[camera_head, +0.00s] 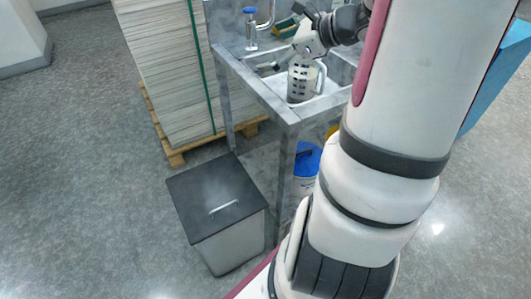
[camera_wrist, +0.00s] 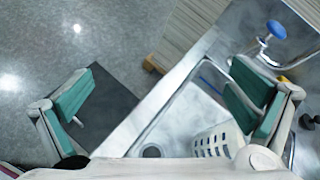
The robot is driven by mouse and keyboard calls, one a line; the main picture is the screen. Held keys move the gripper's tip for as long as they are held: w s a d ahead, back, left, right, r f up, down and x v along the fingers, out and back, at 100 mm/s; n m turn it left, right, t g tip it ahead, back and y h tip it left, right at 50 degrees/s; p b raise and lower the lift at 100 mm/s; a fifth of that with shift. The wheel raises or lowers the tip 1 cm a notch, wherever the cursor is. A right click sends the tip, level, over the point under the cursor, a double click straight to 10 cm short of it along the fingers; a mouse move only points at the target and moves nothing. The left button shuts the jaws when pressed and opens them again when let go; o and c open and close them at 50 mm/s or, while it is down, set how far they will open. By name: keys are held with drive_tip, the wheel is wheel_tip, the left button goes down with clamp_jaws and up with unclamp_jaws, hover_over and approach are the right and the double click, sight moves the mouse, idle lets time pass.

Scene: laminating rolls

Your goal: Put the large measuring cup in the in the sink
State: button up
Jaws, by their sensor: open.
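The large measuring cup (camera_head: 301,84) is white with dark markings and a handle on its right side. It is inside the sink basin (camera_head: 334,72) and looks upright; its base is hard to make out. In the wrist view the cup (camera_wrist: 213,142) shows at the lower right over the basin, partly covered by my gripper's right finger and body. My gripper (camera_wrist: 165,100) is open, its teal-padded fingers wide apart with nothing between them. In the head view my gripper (camera_head: 284,62) is just above and beside the cup.
A tap with a blue knob (camera_head: 250,14) stands at the sink's back left. A grey bin with a dark lid (camera_head: 216,196) is on the floor in front. A pallet of stacked sheets (camera_head: 165,65) stands left of the sink. A blue-lidded container (camera_head: 306,160) is under it.

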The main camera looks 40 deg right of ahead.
drive_tip(key=s+a+r+n+g+y, duration=0.15)
drive_tip(key=s+a+n+g, duration=0.25)
drive_tip(key=a+n, duration=0.65)
drive_tip(key=s+a+n+g+y, duration=0.2)
drive_tip(key=s+a+n+g, duration=0.25)
drive_tip(key=a, duration=1.05)
drive_tip(key=s+f+n+g+h, duration=0.1)
drive_tip(key=s+n+h, duration=0.5)
drive_tip(key=s+n, duration=0.8)
drive_tip(key=shift+s+a+f+g, duration=0.2)
drive_tip(key=shift+s+g, duration=0.25)
drive_tip(key=shift+s, duration=0.15)
drive_tip(key=shift+h, duration=0.25)
